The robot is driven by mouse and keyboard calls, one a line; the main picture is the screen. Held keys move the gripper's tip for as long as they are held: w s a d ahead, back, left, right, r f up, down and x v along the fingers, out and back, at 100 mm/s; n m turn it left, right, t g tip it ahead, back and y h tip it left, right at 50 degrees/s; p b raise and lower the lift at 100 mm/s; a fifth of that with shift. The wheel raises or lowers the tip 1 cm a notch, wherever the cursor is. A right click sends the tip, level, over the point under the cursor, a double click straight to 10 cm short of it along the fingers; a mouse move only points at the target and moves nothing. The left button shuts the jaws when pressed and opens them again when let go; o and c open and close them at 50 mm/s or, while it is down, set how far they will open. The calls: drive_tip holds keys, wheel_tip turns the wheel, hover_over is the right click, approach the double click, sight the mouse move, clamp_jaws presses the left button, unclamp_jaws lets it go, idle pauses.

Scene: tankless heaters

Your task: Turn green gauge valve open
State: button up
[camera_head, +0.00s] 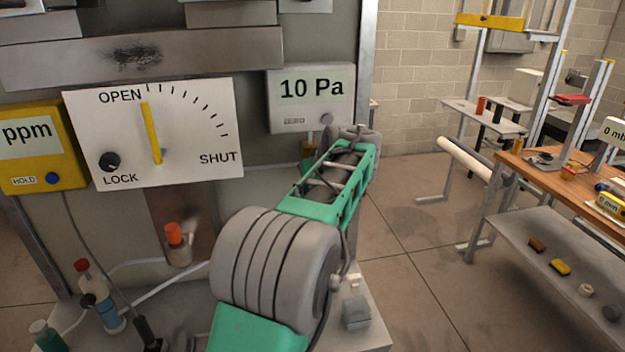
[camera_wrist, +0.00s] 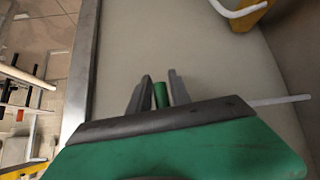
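A small green cylinder (camera_wrist: 161,95) stands between the two dark fingers of my gripper (camera_wrist: 160,90) in the wrist view. The fingers are close on either side of it, and it looks gripped. I cannot tell for sure that it is the valve's handle. In the head view my green and grey arm reaches up to the right, and its wrist hides the fingers and the cylinder. A white dial board (camera_head: 192,140) marked OPEN, SHUT and LOCK is on the panel at left. Its yellow pointer (camera_head: 152,132) stands nearly upright, near OPEN.
A grey "10 Pa" gauge (camera_head: 311,97) is just left of my wrist. A yellow ppm meter (camera_head: 38,150) is at far left. Bottles (camera_head: 101,298) and an orange-capped item (camera_head: 175,240) stand below. A wooden workbench (camera_head: 545,192) is at right, with open floor (camera_head: 405,232) between.

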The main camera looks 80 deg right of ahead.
drive_tip(key=shift+o, duration=1)
drive_tip(key=shift+w, duration=0.1)
drive_tip(key=b+v, duration=0.1)
drive_tip(key=v, duration=0.7)
